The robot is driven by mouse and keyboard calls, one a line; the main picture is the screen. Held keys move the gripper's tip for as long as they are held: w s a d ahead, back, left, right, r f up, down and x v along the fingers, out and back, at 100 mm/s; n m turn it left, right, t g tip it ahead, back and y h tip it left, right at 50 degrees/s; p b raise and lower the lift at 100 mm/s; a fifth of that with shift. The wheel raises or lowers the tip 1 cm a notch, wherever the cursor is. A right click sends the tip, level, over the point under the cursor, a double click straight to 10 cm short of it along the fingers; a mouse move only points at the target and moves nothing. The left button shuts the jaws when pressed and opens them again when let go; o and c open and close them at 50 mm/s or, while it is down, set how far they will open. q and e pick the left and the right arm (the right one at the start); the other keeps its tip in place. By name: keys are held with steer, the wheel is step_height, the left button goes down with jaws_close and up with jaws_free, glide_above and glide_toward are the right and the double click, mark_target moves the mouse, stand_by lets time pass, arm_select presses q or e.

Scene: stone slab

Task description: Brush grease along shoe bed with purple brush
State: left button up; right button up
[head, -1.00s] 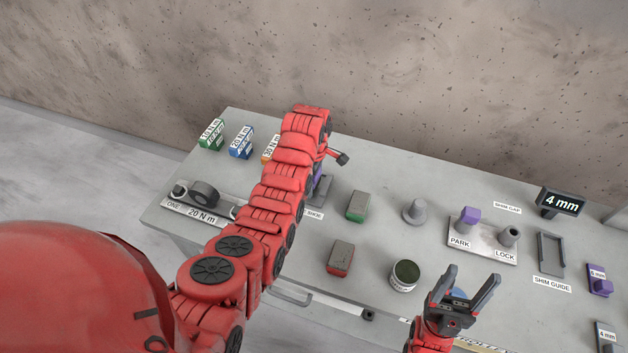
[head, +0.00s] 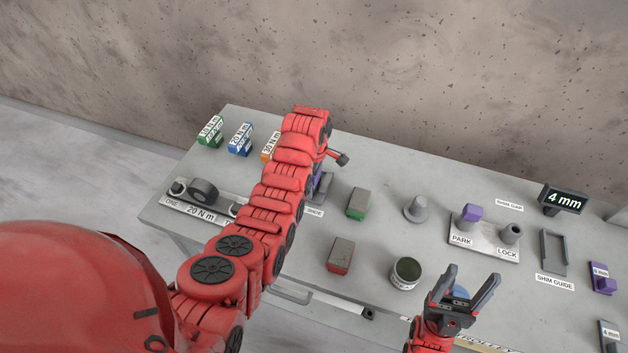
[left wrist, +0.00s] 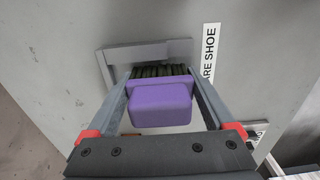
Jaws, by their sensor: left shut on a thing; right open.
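My left gripper (left wrist: 160,84) is shut on the purple brush (left wrist: 160,103); its bristles (left wrist: 158,70) look dark green and point at the grey shoe bed (left wrist: 130,55). The bristle tips lie over or against the bed; I cannot tell if they touch. A label beside it reads "ARE SHOE", partly hidden. In the head view my left arm hides most of the brush and shoe bed (head: 326,189). The grease can (head: 405,273), with dark green content, stands near the front edge. My right gripper (head: 468,285) is open and empty, right of the can.
Green-sided (head: 358,204) and red-sided (head: 341,256) blocks stand right of my left arm. A grey knob (head: 416,209), the PARK/LOCK plate (head: 484,249) and shim guide (head: 553,253) are further right. A torque tool (head: 203,190) lies left. A wall closes the back.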

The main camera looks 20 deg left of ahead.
arm_select(q)
steer(key=shift+f+b, duration=0.3)
steer(key=shift+f, duration=0.1)
stand_by(0.5)
steer(key=shift+w+b, duration=0.3)
steer(key=shift+b, duration=0.3)
steer(key=shift+s, duration=0.1)
stand_by(0.4)
steer(key=shift+s+p, duration=0.85)
steer(key=shift+s, duration=0.4)
steer(key=shift+w, duration=0.1)
